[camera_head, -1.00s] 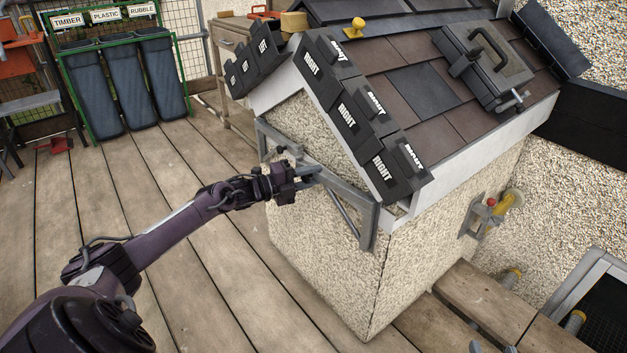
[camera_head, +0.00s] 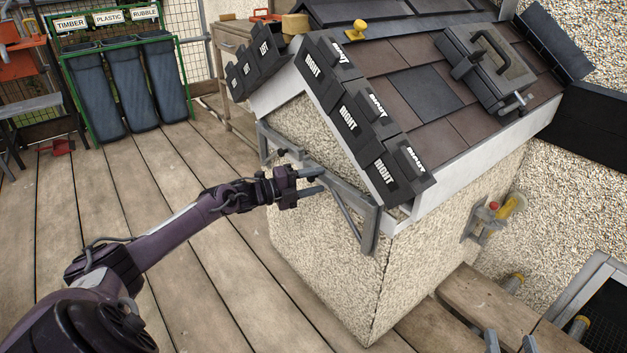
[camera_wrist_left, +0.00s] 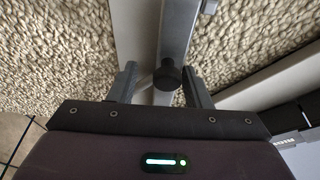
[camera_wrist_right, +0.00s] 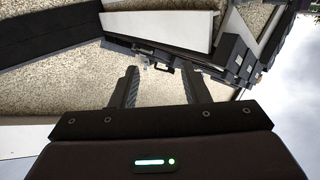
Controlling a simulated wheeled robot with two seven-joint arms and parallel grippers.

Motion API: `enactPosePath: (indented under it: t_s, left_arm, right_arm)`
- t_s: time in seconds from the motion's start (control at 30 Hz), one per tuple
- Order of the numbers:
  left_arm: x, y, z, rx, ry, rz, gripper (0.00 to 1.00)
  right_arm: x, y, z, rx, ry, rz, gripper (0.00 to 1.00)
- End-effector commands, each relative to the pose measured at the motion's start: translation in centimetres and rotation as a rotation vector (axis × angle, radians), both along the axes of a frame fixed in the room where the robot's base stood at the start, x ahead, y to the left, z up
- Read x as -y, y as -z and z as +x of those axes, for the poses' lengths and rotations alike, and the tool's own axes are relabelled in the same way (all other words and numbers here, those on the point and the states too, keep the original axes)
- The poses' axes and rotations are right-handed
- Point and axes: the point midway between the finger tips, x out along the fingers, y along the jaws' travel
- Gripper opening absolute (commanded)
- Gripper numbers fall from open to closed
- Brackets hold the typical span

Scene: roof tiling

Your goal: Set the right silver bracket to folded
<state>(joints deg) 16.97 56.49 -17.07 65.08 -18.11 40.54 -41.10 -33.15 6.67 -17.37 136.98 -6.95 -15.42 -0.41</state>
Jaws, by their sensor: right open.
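Silver brackets are fixed to the rough wall under the gable. The left one (camera_head: 263,143) stands at the left corner, and the right one (camera_head: 369,228) has a triangular frame standing out below the right eave. My left gripper (camera_head: 318,180) is at the silver bars between them. In the left wrist view its two fingers (camera_wrist_left: 160,85) are apart, with a black knob (camera_wrist_left: 167,74) and a silver bar (camera_wrist_left: 176,35) between and beyond them; contact is unclear. My right gripper (camera_wrist_right: 161,88) is open and empty; its tips also show at the head view's bottom edge (camera_head: 510,343).
Dark tiles marked RIGHT (camera_head: 347,118) overhang the brackets. A grey toolbox (camera_head: 485,60) lies on the roof. A silver fitting with a red knob (camera_head: 492,208) is on the right-hand wall. Wooden planks (camera_head: 480,300) run below it.

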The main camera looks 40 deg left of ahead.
Motion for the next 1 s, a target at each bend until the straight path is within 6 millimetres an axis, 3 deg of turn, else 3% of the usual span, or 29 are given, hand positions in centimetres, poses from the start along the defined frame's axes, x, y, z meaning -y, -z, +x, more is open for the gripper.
enactPosePath:
  t_s: [0.23, 0.47, 0.7, 1.0]
  left_arm:
    - [-0.3, -0.3, -0.3, 0.005, -0.002, 0.001, 0.44]
    - [-1.4, -0.3, -2.2, 0.003, -0.001, 0.003, 0.44]
    - [-2.7, -0.3, -4.4, 0.000, 0.000, 0.002, 0.44]
    - [-3.8, -0.1, -6.3, 0.000, 0.000, 0.000, 0.44]
  right_arm:
    - [0.0, 0.2, 0.0, -0.018, -0.001, -0.008, 0.42]
    - [0.1, 5.0, -1.4, -0.221, -0.011, -0.091, 0.42]
    - [0.6, 10.2, -4.0, -0.463, -0.029, -0.189, 0.42]
    - [1.3, 14.4, -7.3, -0.672, -0.047, -0.275, 0.42]
